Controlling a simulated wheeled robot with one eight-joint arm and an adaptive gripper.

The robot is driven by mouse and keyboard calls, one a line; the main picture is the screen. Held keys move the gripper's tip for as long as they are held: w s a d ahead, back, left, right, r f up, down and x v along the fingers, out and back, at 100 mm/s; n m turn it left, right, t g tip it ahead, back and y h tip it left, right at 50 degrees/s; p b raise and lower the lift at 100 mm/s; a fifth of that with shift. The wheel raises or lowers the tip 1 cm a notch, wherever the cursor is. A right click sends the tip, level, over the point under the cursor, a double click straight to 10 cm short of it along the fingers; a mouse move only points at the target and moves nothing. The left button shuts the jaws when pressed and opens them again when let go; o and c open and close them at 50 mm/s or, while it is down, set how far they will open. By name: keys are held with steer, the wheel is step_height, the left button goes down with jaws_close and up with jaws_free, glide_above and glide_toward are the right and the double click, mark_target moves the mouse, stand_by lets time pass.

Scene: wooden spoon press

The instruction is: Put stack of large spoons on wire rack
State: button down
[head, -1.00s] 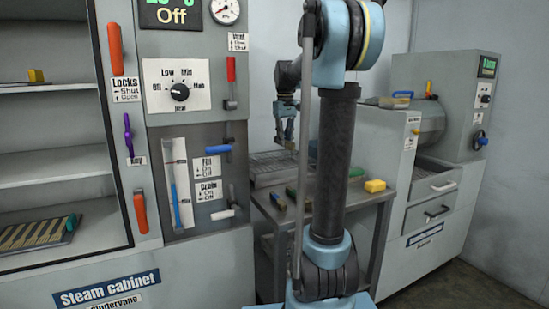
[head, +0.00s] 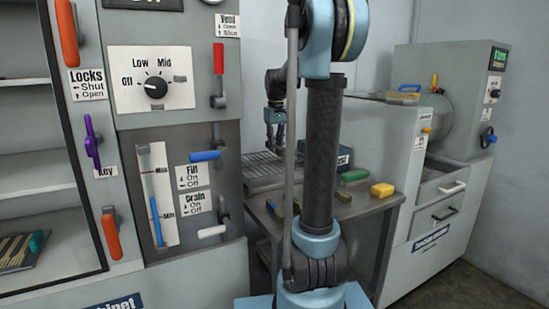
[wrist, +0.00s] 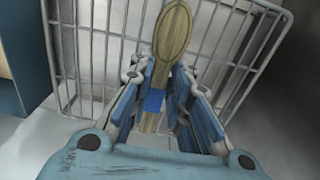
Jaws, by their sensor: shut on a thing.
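My gripper (head: 274,138) is at the far side of the table, at the back edge of the wire rack (head: 262,180) in the head view. In the wrist view my gripper (wrist: 160,78) is shut on the stack of large spoons (wrist: 173,35), wooden with a blue band (wrist: 153,101) around the handles. The spoon bowl points away from my gripper, over the bars of the wire rack (wrist: 95,50). Only the top spoon shows clearly. I cannot tell whether the stack touches the rack.
A yellow block (head: 382,190) and a green-topped item (head: 354,176) lie on the table right of my arm. A small dark tool (head: 274,208) lies at its front left. The steam cabinet panel (head: 120,130) stands left, a grey machine (head: 460,110) right. My arm hides the table's middle.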

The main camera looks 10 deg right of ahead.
mark_target(276, 162)
steer(key=shift+f, duration=2.3)
steer(key=c, duration=1.5)
jaws_free()
step_height(276, 162, up, 12)
